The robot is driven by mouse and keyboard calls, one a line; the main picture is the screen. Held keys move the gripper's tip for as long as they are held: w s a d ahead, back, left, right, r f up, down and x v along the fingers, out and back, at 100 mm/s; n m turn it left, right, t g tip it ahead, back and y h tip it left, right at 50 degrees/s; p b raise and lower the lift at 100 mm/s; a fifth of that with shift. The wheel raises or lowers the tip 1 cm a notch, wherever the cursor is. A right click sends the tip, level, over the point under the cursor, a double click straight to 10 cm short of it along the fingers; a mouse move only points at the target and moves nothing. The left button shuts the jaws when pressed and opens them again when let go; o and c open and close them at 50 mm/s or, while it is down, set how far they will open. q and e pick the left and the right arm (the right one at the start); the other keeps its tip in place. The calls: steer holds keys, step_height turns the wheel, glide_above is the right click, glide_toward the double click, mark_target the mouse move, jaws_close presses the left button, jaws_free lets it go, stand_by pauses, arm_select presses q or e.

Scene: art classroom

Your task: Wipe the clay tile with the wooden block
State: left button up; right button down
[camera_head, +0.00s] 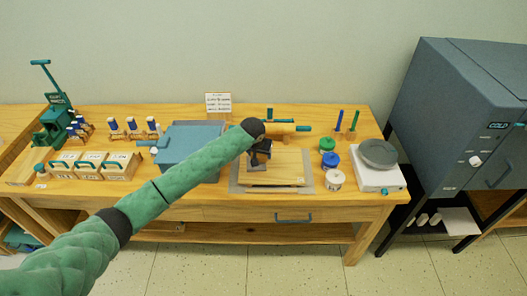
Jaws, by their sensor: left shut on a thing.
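My left arm reaches in from the lower left to the middle of the wooden table. My left gripper (259,163) points down over a flat tan slab, apparently the clay tile (288,171), which lies on a grey mat. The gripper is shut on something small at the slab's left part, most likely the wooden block. The block is mostly hidden by the gripper, and I cannot tell whether it touches the slab. My right gripper is not in view.
A grey mat (308,188) lies under the slab. A blue-grey box (177,157) stands left of it. Blue and green jars (330,160) and a scale-like device (379,178) stand to the right. Wooden boxes (122,166) sit at the left. A large kiln (445,110) stands beyond the table's right end.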

arm_select(q)
steer(key=shift+s+a+p, duration=0.15)
steer(key=shift+a+p, duration=1)
steer(key=shift+a, duration=0.95)
steer(key=shift+a+f, duration=0.1)
steer(key=shift+a, duration=0.25)
steer(key=shift+p, duration=0.55)
steer(key=shift+d+p, duration=0.6)
steer(key=shift+d, duration=1.7)
steer(key=shift+d+f, duration=0.1)
steer(key=shift+d, duration=1.2)
steer(key=shift+s+d+p, duration=0.1)
steer(key=shift+s+p, duration=0.55)
steer(key=shift+p, duration=0.4)
steer(key=shift+a+r+p, duration=0.2)
steer(key=shift+a+p, duration=0.8)
steer(key=shift+a, duration=0.9)
steer(key=shift+a, duration=0.15)
